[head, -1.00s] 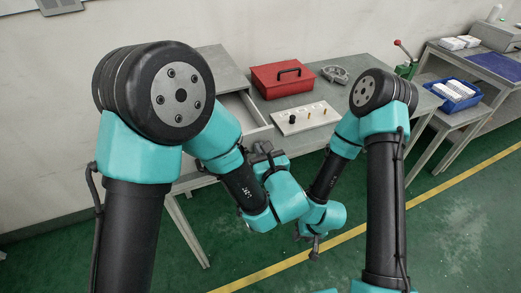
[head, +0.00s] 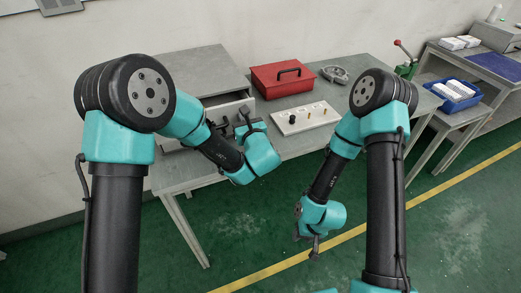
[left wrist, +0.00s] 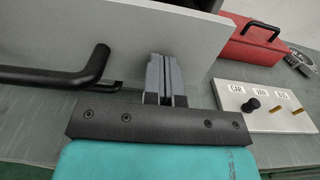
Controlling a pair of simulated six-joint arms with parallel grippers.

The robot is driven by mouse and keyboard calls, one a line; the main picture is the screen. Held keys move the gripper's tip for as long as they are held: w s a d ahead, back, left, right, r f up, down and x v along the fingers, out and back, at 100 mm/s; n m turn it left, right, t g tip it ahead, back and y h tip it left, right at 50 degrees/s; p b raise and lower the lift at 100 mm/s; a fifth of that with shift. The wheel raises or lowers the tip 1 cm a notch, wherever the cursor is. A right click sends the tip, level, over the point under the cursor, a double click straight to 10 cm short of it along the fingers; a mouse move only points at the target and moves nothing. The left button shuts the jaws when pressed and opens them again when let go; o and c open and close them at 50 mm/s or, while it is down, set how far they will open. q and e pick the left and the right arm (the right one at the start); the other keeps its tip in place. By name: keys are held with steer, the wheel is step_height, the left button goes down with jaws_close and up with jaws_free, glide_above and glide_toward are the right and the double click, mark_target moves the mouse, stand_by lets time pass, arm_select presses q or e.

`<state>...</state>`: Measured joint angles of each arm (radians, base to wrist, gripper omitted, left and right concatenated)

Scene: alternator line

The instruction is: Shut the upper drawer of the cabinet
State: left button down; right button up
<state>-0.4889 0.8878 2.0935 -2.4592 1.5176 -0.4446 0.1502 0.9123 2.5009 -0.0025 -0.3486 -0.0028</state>
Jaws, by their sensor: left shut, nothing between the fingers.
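The grey cabinet (head: 195,68) stands on the left part of the workbench. In the left wrist view the grey drawer front (left wrist: 200,42) fills the upper middle, with a black bar handle (left wrist: 62,76) at left. My left gripper (head: 243,116) is shut and empty, its fingertips (left wrist: 166,62) at the drawer front, right of the handle. My right gripper (head: 308,242) hangs low over the floor, away from the cabinet; its jaw state is unclear.
A red box (head: 283,80) with a black handle stands right of the cabinet. A white board with pegs (head: 305,118) lies in front of it, close to my left gripper. A blue bin (head: 455,95) is on the side table.

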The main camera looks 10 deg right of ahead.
arm_select(q)
steer(key=x, duration=0.6)
steer(key=shift+w, duration=0.2)
steer(key=shift+s, duration=0.15)
steer(key=v, duration=1.4)
